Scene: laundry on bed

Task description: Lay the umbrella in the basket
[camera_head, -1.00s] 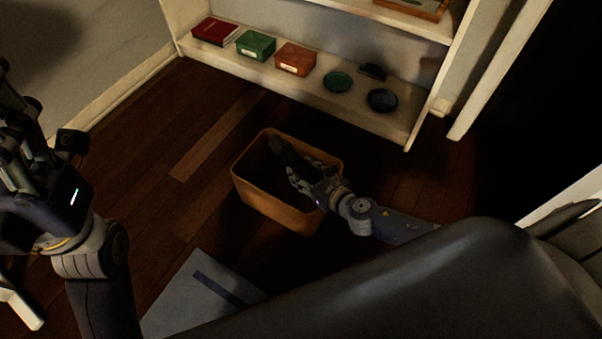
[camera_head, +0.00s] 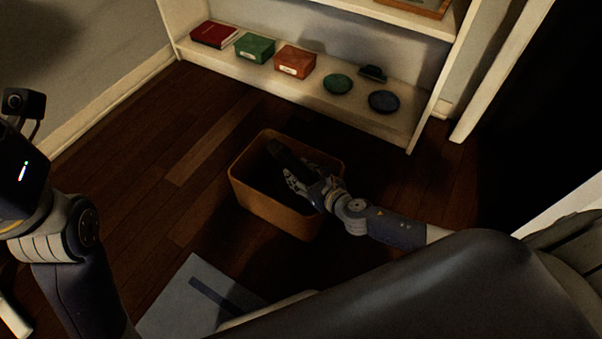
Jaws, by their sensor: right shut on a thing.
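The tan basket (camera_head: 272,212) stands on the floor in the middle of the view, its inside very dark. My right gripper (camera_head: 294,178) reaches in over its right side and is shut on a dark, elongated thing, which I take to be the umbrella (camera_head: 281,152). The umbrella is within the basket's outline, pointing toward its back left. Its lower part is lost in shadow and behind the gripper, so I cannot tell whether it touches the bottom. At the left edge my left wrist shows, but its fingers are out of the frame.
A white shelf (camera_head: 232,65) behind holds a red book (camera_head: 214,34), a green box (camera_head: 254,47), an orange box (camera_head: 295,61) and dark dishes (camera_head: 383,101). A grey flat item (camera_head: 190,300) lies in front of the basket. The floor left of the basket is clear.

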